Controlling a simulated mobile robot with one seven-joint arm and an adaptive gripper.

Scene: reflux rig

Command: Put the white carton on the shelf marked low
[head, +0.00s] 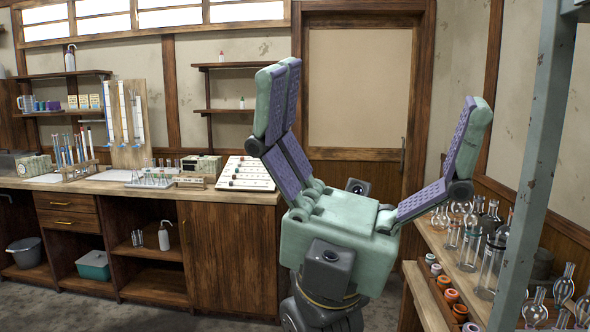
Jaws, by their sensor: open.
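My gripper (377,100) stands large in the middle of the head view, pointing up. Its purple-padded fingers are spread wide and nothing is between them. I cannot pick out a white carton with certainty. Small pale boxes (84,102) stand on the upper left wall shelf, well left of my gripper, but they are too small to identify. No shelf label reading low is legible. Wall shelves (233,111) hang left of and behind my gripper. Parts of the door and back wall are hidden behind the gripper.
A wooden bench (120,187) along the left carries test-tube racks, a tilted white tray (246,174) and glassware. Its open bays hold a grey bucket (24,252) and a teal bin (93,265). Glass flasks crowd the right shelf unit (429,297), near a grey post (532,170).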

